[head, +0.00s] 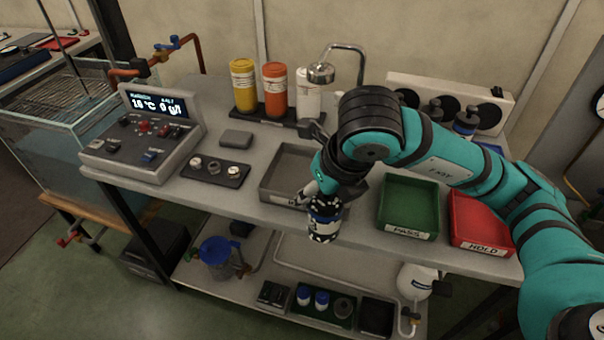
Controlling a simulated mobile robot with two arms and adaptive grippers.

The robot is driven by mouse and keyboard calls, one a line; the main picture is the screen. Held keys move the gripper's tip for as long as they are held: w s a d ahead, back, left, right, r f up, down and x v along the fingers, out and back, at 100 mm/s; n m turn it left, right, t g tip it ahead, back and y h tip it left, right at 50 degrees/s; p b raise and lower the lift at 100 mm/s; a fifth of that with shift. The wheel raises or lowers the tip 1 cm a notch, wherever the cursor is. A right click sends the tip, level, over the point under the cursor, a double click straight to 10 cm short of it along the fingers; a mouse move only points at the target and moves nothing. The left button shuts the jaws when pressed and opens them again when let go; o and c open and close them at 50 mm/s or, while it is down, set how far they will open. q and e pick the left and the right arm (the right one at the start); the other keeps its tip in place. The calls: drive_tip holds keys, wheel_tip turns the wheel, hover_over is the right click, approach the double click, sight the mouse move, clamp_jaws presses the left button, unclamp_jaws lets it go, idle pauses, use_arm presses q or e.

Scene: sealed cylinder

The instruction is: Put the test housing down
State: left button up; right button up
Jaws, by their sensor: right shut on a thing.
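The test housing (324,227) is a small cylinder with a dark blue and white body and black parts. It hangs roughly upright at the front edge of the bench, in front of a grey tray (272,170). My right gripper (322,203) is shut on the upper part of the housing. My own wrist hides part of the grey tray and its label. Whether the housing touches anything below cannot be told. A green tray labelled PASS (408,234) and a red tray labelled HOLD (480,244) stand to the right. My left gripper is not in view.
A control box with a display (142,146) stands at the left, beside a dark plate with small parts (215,182). Yellow, orange and white bottles stand behind, near a tap (321,73). A lower shelf (186,268) holds a jug and small parts. A white rack (505,100) stands at the back right.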

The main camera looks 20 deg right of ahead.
drive_tip(key=w+f+p, duration=0.1)
drive_tip(key=w, duration=0.3)
drive_tip(key=w+d+f+p, duration=0.1)
drive_tip(key=w+f, duration=0.1)
drive_tip(key=w, duration=0.3)
drive_tip(key=w+f+p, duration=0.1)
drive_tip(key=w, duration=0.4)
drive_tip(key=shift+w+d+f+p, duration=0.2)
drive_tip(key=shift+d+f+p, duration=0.1)
drive_tip(key=shift+d, duration=0.1)
drive_tip(key=shift+f, duration=0.15)
drive_tip(key=shift+f, duration=0.1)
drive_tip(key=o, duration=1.1)
drive_tip(key=shift+f, duration=0.1)
drive_tip(key=o, duration=0.5)
